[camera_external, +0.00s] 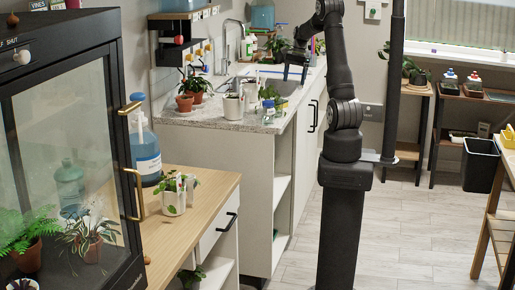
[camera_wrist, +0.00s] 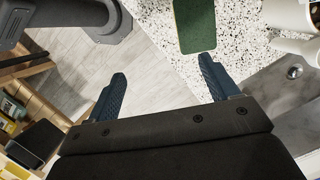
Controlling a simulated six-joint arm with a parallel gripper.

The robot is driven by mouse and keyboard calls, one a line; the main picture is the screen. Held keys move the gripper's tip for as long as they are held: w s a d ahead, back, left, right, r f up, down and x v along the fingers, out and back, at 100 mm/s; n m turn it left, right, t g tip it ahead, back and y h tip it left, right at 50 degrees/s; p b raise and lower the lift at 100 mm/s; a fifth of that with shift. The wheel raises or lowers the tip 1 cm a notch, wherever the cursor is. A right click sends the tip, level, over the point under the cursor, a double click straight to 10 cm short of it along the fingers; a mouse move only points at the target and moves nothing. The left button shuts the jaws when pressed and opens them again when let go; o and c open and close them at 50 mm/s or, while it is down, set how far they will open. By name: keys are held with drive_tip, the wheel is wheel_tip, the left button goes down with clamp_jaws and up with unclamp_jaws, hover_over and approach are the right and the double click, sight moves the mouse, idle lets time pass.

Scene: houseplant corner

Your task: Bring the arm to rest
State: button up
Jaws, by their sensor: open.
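My gripper (camera_external: 295,71) hangs over the speckled counter near the sink in the external view, with its fingers pointing down. In the wrist view my gripper (camera_wrist: 163,82) shows two dark blue ribbed fingers set wide apart, with nothing between them. Past the fingertips are the edge of the speckled counter (camera_wrist: 163,38) and the floor below it. A flat green object (camera_wrist: 194,25) lies on the counter just beyond the right finger, apart from it.
The sink (camera_wrist: 275,98) is close on the right in the wrist view. Potted plants (camera_external: 197,86) and white pots (camera_external: 233,106) stand on the counter. A glass-fronted cabinet (camera_external: 65,130) is at the left. The floor (camera_external: 420,220) on the right is clear.

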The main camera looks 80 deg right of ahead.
drive_tip(key=w+a+r+n, duration=0.1)
drive_tip(key=w+a, duration=0.5)
drive_tip(key=w, duration=0.3)
drive_tip(key=w+a+r+n, duration=0.1)
drive_tip(key=w+a, duration=0.6)
drive_tip(key=w, duration=0.1)
drive_tip(key=w+a+r, duration=0.1)
drive_tip(key=w+a, duration=0.6)
drive_tip(key=w, duration=0.2)
drive_tip(key=shift+w+n+g, duration=0.3)
drive_tip(key=shift+n+g, duration=0.1)
drive_tip(key=w+a+r+n, duration=0.1)
drive_tip(key=w+a, duration=0.5)
drive_tip(key=a, duration=0.6)
drive_tip(key=shift+w, duration=0.3)
